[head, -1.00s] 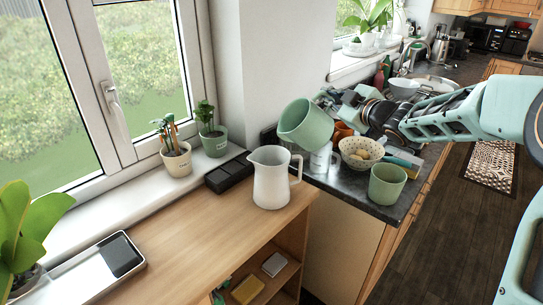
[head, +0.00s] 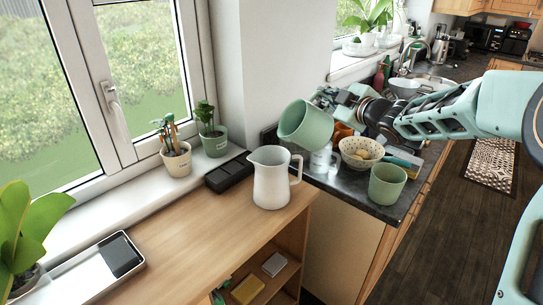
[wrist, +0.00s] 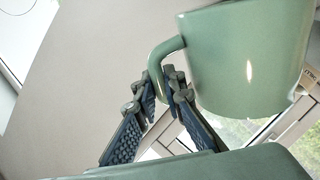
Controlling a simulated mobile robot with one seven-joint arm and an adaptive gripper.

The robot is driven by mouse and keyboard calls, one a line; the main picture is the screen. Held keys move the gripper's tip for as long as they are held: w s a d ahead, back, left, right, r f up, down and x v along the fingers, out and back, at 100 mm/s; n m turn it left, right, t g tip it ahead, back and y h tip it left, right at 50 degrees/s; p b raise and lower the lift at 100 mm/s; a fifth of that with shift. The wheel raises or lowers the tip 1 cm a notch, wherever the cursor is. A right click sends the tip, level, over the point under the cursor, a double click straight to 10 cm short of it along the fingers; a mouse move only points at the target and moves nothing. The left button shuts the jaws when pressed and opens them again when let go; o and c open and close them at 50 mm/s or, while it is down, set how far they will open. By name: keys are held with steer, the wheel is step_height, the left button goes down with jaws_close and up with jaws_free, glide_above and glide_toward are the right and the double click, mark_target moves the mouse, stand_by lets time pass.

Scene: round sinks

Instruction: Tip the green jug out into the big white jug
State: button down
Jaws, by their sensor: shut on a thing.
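The green jug (head: 306,124) is in the air, tilted, up and to the right of the big white jug (head: 271,180) in the head view. The big white jug stands upright on the wooden top, its handle to the right. My gripper (wrist: 168,88) is shut on the green jug's handle in the wrist view, where the jug's body (wrist: 245,60) fills the upper right. In the head view my gripper is partly hidden behind the green jug. The inside of both jugs is hard to see, so I cannot tell what they hold.
A second green cup (head: 387,184) stands on the dark counter at right, near a speckled bowl (head: 361,152) and a white mug (head: 323,161). A black box (head: 229,174) lies left of the white jug. Two potted plants (head: 177,160) stand on the sill.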

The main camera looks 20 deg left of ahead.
mark_target(313, 96)
steer(key=shift+s+a+r+n+h, duration=0.1)
steer(key=shift+s+a+n+h, duration=0.1)
steer(key=shift+s+a+n, duration=0.45)
steer(key=shift+s+a+r+n+h, duration=0.1)
steer(key=shift+s+a+n+h, duration=0.2)
steer(key=shift+a+n, duration=0.55)
stand_by(1.2)
steer(key=shift+s+a, duration=0.25)
steer(key=shift+s+a+r+n, duration=0.15)
steer(key=shift+s+a+n, duration=0.05)
steer(key=shift+a+n, duration=0.1)
steer(key=shift+s+a+r+n, duration=0.2)
steer(key=shift+s+a, duration=0.15)
steer(key=shift+a, duration=0.1)
steer(key=shift+s+a+r+n, duration=0.2)
steer(key=shift+s+a, duration=0.1)
steer(key=shift+a, duration=0.1)
stand_by(0.5)
steer(key=shift+s+a+f+n+t+h, duration=0.3)
steer(key=shift+s+a+n+t, duration=0.1)
steer(key=shift+a+n, duration=0.15)
stand_by(0.4)
